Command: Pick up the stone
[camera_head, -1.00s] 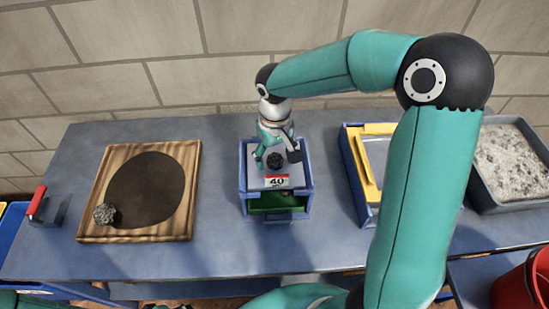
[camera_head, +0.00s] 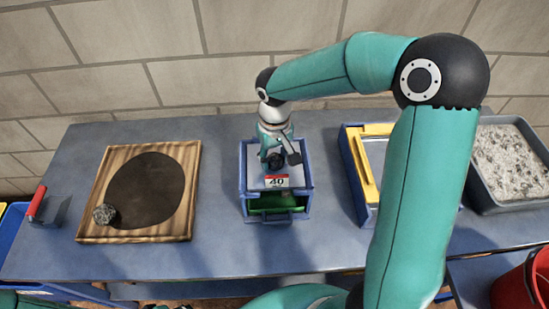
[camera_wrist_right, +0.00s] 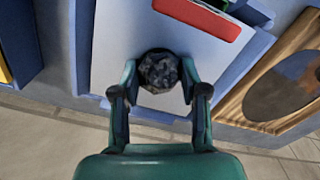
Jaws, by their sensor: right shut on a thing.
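A dark, rough stone (camera_head: 276,161) is on the grey top plate of the blue box marked 40 (camera_head: 244,190). In the right wrist view the same stone (camera_wrist_right: 161,72) sits between the two teal fingers of my right gripper (camera_wrist_right: 160,80), which are shut on it. In the head view my right gripper (camera_head: 273,157) points down over the plate, and its fingers partly cover the stone. I cannot tell whether the stone still touches the plate. A second, greyer stone (camera_head: 104,214) lies on the wooden board (camera_head: 190,160) at the left. My left gripper is not in view.
A red-handled scraper (camera_head: 38,203) lies at the table's left end. A blue and yellow frame (camera_head: 362,165) and a grey tray of rubble (camera_head: 512,165) stand on the right. A green drawer (camera_head: 277,204) is below the plate. A red bucket (camera_head: 530,285) is lower right.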

